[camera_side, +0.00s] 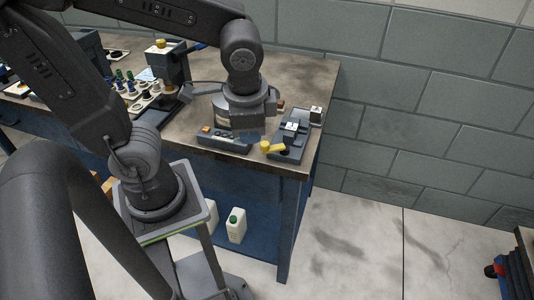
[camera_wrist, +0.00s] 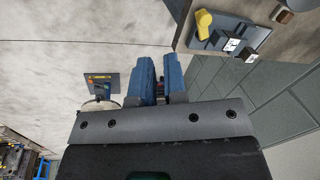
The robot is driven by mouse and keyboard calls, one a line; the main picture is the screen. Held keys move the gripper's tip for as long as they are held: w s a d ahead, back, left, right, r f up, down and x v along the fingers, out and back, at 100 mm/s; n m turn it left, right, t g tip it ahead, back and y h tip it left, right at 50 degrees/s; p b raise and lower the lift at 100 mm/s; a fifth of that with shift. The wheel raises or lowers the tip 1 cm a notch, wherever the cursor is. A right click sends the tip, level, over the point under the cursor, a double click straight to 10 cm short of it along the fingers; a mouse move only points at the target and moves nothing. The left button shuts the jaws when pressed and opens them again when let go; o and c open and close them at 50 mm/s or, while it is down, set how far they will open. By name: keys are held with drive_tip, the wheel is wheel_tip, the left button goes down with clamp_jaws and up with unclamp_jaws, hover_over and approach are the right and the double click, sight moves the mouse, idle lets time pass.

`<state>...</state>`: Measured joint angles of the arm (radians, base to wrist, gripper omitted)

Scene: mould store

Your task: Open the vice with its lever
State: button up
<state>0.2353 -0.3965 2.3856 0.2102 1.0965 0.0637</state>
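The vice (camera_side: 288,146) is a grey block near the right end of the bench, with two pale-topped jaw pieces set apart. Its yellow lever (camera_side: 272,148) sticks out at the front left end. In the wrist view the vice (camera_wrist: 222,33) is at the upper right, with the yellow lever (camera_wrist: 203,23) at its left end.
A control box (camera_side: 222,138) with an orange button lies left of the vice. A press-like stand (camera_side: 170,70) and a rack of small parts (camera_side: 140,95) are further left on the bench (camera_side: 310,75). A block wall (camera_side: 400,110) rises behind. A white bottle (camera_side: 236,228) stands below.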

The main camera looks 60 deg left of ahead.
sight(265, 148)
drive_tip(key=d+f+m+g+y, duration=0.1)
drive_tip(key=f+m+y, duration=0.3)
drive_tip(key=m+y, duration=0.1)
drive_tip(key=d+f+m+g+y, duration=0.1)
drive_tip(key=f+m+y, duration=0.1)
drive_tip(key=m, duration=0.1)
drive_tip(key=shift+w+d+f+g+y, duration=0.2)
drive_tip(key=shift+d+f+g+y, duration=0.1)
drive_tip(key=shift+d, duration=0.05)
clamp_jaws()
drive_tip(key=d+f+m+t+y, duration=0.5)
drive_tip(key=f+m+t+y, duration=0.1)
drive_tip(key=m, duration=0.3)
drive_tip(key=shift+w+d+m+t+y, duration=0.3)
drive_tip(key=shift+d+t+y, duration=0.1)
drive_tip(key=shift+t+y, duration=0.25)
drive_tip(key=shift+a, duration=0.15)
drive_tip(key=x, duration=1.3)
drive_tip(key=shift+w+a+f, duration=0.15)
drive_tip(key=shift+w+a, duration=0.05)
drive_tip(key=shift+a, duration=0.1)
